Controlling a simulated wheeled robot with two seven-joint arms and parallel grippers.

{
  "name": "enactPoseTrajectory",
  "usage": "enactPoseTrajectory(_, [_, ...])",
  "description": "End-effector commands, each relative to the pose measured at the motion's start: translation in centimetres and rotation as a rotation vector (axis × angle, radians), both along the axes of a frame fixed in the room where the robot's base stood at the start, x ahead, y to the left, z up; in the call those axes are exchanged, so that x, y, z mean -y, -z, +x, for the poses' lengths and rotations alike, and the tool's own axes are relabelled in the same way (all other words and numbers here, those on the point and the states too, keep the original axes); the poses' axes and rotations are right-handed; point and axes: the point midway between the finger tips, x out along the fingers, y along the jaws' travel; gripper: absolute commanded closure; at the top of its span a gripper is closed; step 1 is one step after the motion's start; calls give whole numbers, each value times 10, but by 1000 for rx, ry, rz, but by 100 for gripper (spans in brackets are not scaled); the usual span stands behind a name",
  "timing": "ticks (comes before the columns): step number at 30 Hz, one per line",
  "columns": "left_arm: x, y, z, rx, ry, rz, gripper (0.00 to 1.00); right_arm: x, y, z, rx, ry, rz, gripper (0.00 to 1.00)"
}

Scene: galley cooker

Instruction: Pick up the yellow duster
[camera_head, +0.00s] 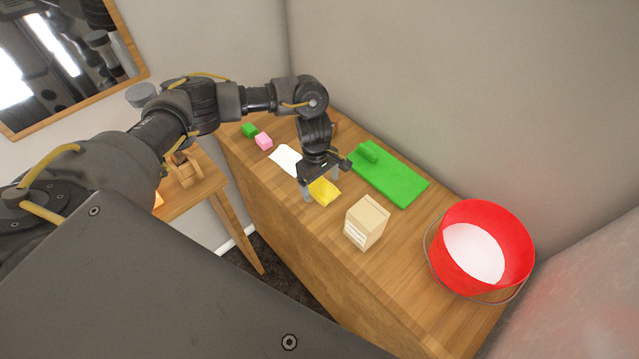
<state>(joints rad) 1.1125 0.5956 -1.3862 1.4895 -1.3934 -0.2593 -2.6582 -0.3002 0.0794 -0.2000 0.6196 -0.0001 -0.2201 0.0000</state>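The yellow duster (325,192) lies on the wooden counter, between a white sheet and a cardboard box. My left gripper (321,184) points down over the duster, from the far side in the picture. Its two fingers are spread apart, and the duster shows between and just in front of them. The gripper and its wrist hide the duster's far part. I cannot tell whether the fingertips touch the duster or the counter. My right gripper is not in view.
A cardboard box (366,222) stands close in front of the duster. A green board (400,184) with a green item (369,152) lies behind. A red bucket (509,232) stands right. A white sheet (285,160) and pink (264,141) and green (249,130) blocks lie left.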

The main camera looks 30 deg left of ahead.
Motion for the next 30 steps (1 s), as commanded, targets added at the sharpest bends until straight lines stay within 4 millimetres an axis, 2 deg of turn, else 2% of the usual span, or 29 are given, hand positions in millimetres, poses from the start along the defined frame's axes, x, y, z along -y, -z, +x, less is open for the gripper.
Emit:
enactPoseTrajectory(1, [0, 0, 0, 0, 0, 0, 19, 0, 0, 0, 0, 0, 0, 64])
enactPoseTrajectory(11, [0, 0, 0, 0, 0, 0, 61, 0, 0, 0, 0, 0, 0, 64])
enactPoseTrajectory(18, [0, -1, 0, 0, 1, 0, 61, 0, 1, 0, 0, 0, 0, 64])
enactPoseTrajectory(23, [0, -7, 1, 3, 2, -1, 61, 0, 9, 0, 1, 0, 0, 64])
enactPoseTrajectory(28, [0, -33, 0, 8, 6, 2, 61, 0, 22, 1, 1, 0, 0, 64])
enactPoseTrajectory(30, [2, -49, -12, 6, 8, 2, 61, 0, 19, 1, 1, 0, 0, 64])
